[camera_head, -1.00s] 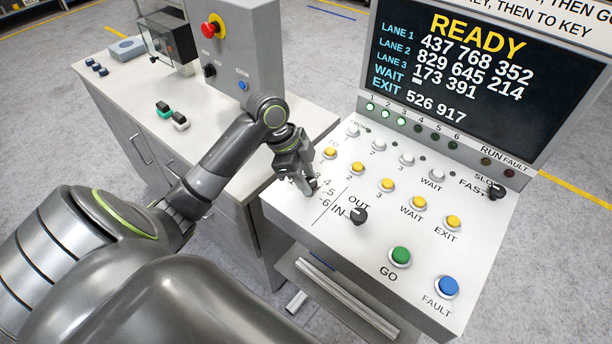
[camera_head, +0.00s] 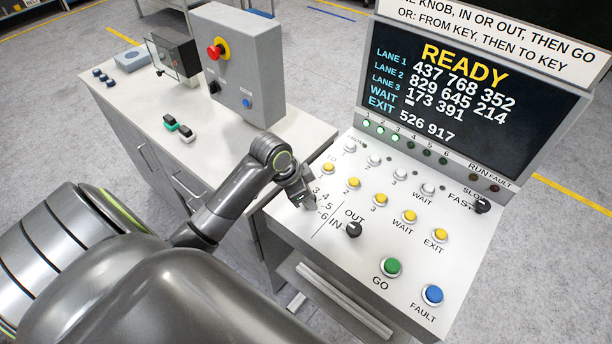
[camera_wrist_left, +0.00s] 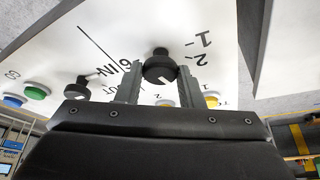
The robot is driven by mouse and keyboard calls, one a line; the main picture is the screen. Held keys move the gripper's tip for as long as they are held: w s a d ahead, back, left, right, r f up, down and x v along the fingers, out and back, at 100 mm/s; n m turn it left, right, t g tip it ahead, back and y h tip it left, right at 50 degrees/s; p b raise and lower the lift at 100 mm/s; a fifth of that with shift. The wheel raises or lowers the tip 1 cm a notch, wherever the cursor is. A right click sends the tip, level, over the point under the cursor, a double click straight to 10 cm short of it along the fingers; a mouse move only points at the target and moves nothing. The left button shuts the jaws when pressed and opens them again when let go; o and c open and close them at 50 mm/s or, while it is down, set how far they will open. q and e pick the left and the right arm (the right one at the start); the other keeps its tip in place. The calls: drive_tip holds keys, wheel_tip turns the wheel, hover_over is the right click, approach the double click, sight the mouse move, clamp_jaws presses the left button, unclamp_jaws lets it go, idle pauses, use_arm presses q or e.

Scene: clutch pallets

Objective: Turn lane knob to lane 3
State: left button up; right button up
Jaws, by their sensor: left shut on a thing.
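The lane knob (camera_wrist_left: 160,68) is a black round knob on the white panel, seen between my left gripper's fingers in the left wrist view. My left gripper (camera_wrist_left: 158,85) is shut on it, one finger on each side. In the head view my left gripper (camera_head: 306,204) is over the knob's place at the panel's left edge and hides the knob. The printed numbers 3 to 6 show beside the gripper. The knob's pointer direction cannot be told clearly. My right gripper is not in view.
The IN/OUT knob (camera_head: 353,230) is close by on the panel. Yellow buttons (camera_head: 353,183), a green GO button (camera_head: 391,267) and a blue FAULT button (camera_head: 432,294) surround it. The screen (camera_head: 465,85) reads READY. A grey box with a red emergency button (camera_head: 215,52) stands on the left counter.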

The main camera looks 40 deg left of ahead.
use_arm(q)
drive_tip(key=shift+n, duration=0.3)
drive_tip(key=o, duration=1)
drive_tip(key=shift+c, duration=0.2)
drive_tip(key=shift+r, duration=0.1)
drive_tip(key=v, duration=1.7)
drive_tip(key=shift+s, duration=0.25)
